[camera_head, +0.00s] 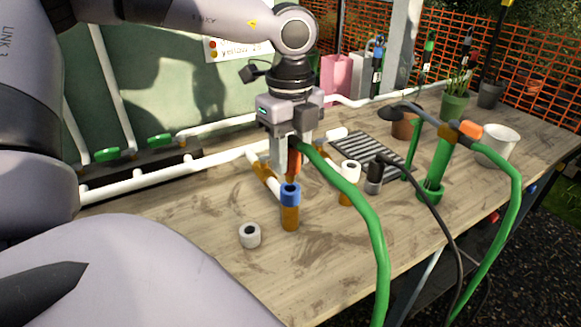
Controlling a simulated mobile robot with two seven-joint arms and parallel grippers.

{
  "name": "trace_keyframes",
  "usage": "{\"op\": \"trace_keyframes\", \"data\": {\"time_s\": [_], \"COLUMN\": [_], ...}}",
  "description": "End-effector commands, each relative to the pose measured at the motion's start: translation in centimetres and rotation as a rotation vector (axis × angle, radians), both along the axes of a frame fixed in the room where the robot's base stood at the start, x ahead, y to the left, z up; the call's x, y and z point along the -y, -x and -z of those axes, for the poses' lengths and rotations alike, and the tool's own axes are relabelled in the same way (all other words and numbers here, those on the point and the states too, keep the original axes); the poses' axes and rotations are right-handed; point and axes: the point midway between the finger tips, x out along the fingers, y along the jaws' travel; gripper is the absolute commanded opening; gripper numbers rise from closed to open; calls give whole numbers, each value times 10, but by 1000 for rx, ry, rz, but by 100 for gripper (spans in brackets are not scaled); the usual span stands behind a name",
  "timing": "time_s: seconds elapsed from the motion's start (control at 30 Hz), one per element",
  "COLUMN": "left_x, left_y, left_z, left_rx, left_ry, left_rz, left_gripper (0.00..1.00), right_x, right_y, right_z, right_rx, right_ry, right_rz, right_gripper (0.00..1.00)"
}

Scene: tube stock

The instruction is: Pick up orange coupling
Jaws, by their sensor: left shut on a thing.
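My left gripper (290,160) reaches down over the middle of the wooden table. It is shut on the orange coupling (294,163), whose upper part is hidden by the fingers. A green hose (350,196) passes right beside the fingers and runs down to the right; I cannot tell whether it joins the coupling. A brown stub with a blue collar (290,194) stands upright just in front of the gripper. My right gripper is not in view.
A white ring (250,236) lies on the table (200,215). A white-topped stub (350,170) and a black-topped fitting (374,178) stand to the right. A green cylinder (436,170), white cup (495,145) and slatted grate (370,150) are further right. White pipes (150,175) run behind.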

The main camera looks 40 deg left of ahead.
Motion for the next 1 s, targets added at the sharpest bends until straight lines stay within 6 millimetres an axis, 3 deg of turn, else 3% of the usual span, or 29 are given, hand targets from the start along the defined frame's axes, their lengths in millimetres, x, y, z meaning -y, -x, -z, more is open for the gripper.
{"op": "trace_keyframes", "data": {"time_s": [0.3,0.5,0.7,1.0], "left_x": [0,0,0,0], "left_y": [-1,0,0,0], "left_z": [-82,-126,-152,-161], "left_rx": [6,2,1,-1], "left_ry": [-1,-2,-1,0], "left_rz": [0,0,0,2], "left_gripper": [7,7,7,7], "right_x": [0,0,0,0], "right_y": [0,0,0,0], "right_z": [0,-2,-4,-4], "right_rx": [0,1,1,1], "right_ry": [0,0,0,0], "right_rz": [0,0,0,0], "right_gripper": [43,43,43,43]}}
